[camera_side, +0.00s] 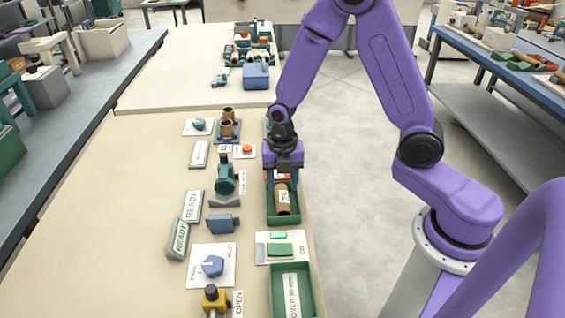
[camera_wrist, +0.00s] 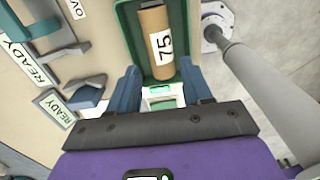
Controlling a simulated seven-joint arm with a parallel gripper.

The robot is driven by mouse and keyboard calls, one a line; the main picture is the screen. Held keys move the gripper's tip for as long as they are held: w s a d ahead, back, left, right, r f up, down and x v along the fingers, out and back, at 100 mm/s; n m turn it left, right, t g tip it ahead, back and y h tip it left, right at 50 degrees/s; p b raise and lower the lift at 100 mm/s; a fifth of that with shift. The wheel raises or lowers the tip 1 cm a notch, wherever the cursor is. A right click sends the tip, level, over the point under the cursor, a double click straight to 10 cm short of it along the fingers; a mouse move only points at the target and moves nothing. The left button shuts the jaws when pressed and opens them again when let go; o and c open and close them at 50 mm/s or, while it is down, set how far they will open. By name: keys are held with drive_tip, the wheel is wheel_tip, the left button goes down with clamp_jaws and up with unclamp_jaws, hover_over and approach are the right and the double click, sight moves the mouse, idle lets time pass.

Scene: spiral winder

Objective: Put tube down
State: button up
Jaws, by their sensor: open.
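A brown cardboard tube (camera_side: 283,198) with a white label lies in a green tray (camera_side: 270,218) at the right edge of the table. In the wrist view the tube (camera_wrist: 155,38) shows the label "75", and the tray (camera_wrist: 127,45) surrounds it. My gripper (camera_side: 282,182) is over the far end of the tray, at that end of the tube. In the wrist view my gripper's two blue fingers (camera_wrist: 160,82) are apart, with the tube's end just beyond them. I cannot tell whether either finger touches the tube.
Another green tray (camera_side: 307,295) marked "OVER" stands nearer the camera. A card with a green button (camera_side: 280,249) lies between the trays. READY signs (camera_side: 193,205), a teal machine (camera_side: 224,178) and a blue knob (camera_side: 212,266) stand to the left. The table's far left is clear.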

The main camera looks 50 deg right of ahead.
sight(282, 198)
wheel_tip(282, 198, up, 6)
drive_tip(key=s+r+m, duration=0.4)
drive_tip(key=s+m, duration=0.3)
drive_tip(key=s, duration=0.4)
drive_tip(key=s+r+m, duration=0.4)
drive_tip(key=s+m, duration=0.3)
drive_tip(key=s, duration=0.5)
drive_tip(key=shift+d+r, duration=0.2)
idle(1.1)
